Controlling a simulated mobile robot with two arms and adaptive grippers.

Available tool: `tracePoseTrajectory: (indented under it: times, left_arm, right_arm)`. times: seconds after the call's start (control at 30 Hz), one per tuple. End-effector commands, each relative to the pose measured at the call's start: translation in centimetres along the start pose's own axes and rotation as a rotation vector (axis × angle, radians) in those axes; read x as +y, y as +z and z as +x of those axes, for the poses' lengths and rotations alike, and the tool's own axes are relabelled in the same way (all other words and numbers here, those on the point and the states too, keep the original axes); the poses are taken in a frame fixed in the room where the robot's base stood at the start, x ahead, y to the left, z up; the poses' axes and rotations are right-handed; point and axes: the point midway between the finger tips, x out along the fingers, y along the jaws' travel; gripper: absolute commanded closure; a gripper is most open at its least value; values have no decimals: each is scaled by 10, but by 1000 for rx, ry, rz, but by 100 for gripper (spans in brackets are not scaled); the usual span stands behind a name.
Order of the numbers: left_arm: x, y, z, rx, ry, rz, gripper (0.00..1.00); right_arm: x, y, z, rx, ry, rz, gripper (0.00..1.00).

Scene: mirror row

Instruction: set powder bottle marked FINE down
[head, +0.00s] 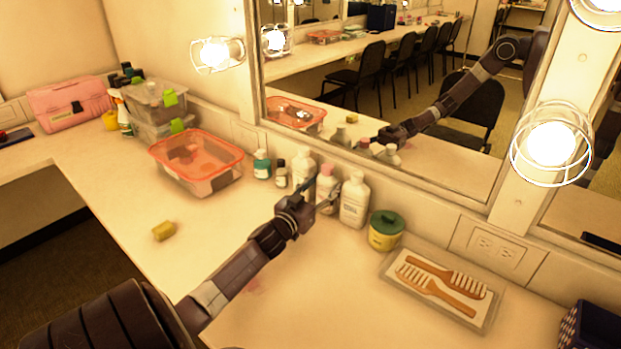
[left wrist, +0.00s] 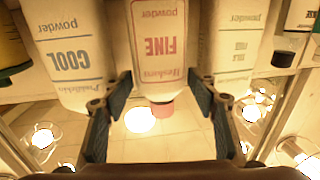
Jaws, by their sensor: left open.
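The powder bottle marked FINE (head: 325,181) is white with a reddish label and a pink cap. It stands in the row of bottles on the counter below the mirror. It shows upside down in the left wrist view (left wrist: 159,45), between a bottle marked COOL (left wrist: 68,60) and another powder bottle (left wrist: 232,40). My left gripper (head: 325,188) is open, with one finger on each side of FINE; the fingers also show in the left wrist view (left wrist: 160,80). I cannot tell whether they touch it. My right gripper is not in view.
White bottles (head: 354,200) (head: 302,170) stand close on both sides. A green-lidded tub (head: 385,231) and a tray of combs (head: 391,270) are to the right. An orange-rimmed bin (head: 212,183) and a yellow sponge (head: 164,231) are left. The front counter is mostly clear.

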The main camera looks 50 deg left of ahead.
Motion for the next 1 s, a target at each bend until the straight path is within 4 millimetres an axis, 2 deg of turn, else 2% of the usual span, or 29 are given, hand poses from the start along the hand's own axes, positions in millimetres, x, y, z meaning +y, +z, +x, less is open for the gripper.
tracePoseTrajectory:
  times: [0.3,0.5,0.7,1.0]
  left_arm:
    - [0,1,-63,-1,0,0,47]
    - [0,0,-90,-1,0,0,47]
    - [-1,-1,-100,1,-1,0,47]
    - [-1,-1,-100,2,-1,0,47]
  right_arm:
    - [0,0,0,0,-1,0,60]
    - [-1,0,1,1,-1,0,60]
    - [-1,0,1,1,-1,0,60]
    - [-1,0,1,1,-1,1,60]
